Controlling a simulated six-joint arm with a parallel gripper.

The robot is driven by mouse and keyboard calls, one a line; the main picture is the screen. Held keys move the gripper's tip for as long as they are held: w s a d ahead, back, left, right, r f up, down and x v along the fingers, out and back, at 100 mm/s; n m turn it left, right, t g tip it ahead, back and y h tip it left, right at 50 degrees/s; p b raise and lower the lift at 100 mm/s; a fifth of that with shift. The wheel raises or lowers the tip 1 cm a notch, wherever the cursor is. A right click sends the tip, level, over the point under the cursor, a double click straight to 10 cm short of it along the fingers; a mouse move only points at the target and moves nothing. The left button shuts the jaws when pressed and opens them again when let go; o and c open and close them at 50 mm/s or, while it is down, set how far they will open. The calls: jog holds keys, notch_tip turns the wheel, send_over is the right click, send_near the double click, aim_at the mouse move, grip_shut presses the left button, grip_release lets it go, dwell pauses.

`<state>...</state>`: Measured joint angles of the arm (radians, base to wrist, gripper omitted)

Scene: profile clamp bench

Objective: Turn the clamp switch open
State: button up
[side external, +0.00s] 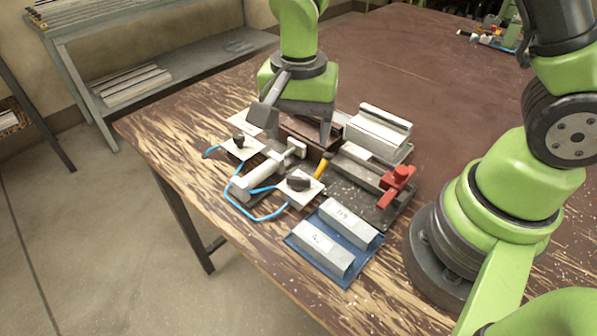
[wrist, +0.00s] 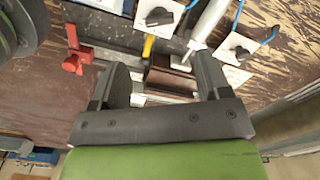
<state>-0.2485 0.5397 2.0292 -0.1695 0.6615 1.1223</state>
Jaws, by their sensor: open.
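Two black rotary switches on white plates stand at the bench's left. The near switch (side external: 299,183) is beside a yellow piece, and the far switch (side external: 239,139) is farther back; I cannot tell which is the clamp switch. In the wrist view they are the top-middle switch (wrist: 159,17) and the right switch (wrist: 239,52). A white cylinder with a rod and pusher plate, the clamp (side external: 262,174), lies between them. My gripper (side external: 295,125) is open, with its fingers spread above a brown block (wrist: 170,82), apart from both switches. Whether it touches the block is unclear.
A red clamp handle (side external: 396,184) stands on the dark fixture's right. A blue tray (side external: 298,243) holds two labelled grey profiles in front. More metal profiles (side external: 378,134) lie at the back right. Blue hoses (side external: 262,214) loop around the switches.

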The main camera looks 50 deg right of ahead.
aim_at(298, 178)
notch_tip(298, 178, down, 10)
dwell(0.5)
jog(key=c, duration=0.9)
